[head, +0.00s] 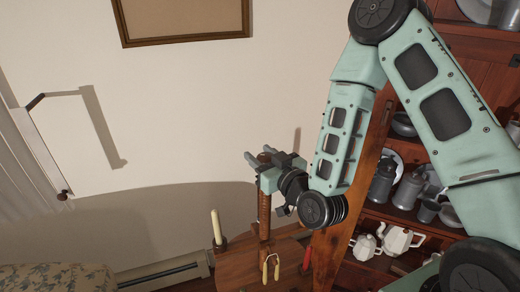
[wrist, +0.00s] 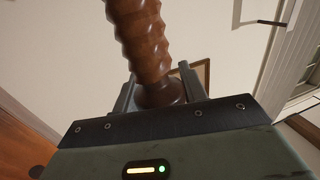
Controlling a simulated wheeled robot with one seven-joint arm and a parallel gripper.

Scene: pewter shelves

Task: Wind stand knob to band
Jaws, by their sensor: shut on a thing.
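The stand has an upright dark wooden screw post (head: 264,215) with spiral threads, rising from a brown wooden base (head: 232,268). My gripper (head: 271,160) is at the top of the post, its two grey fingers on either side of it. In the wrist view the threaded post (wrist: 143,42) ends in a round wooden knob or collar (wrist: 160,93) between the fingers. My gripper (wrist: 157,88) is shut on this knob. I cannot make out a band on the post in either view. My arm comes in from the right.
A cream candle (head: 216,228) stands left of the post. Yellow pieces (head: 270,268) hang in front, and a red-handled thing (head: 306,259) is at right. A wooden dresser with pewter jugs (head: 382,181) and white teapots (head: 400,241) stands at right. The wall (head: 190,110) behind is mostly bare.

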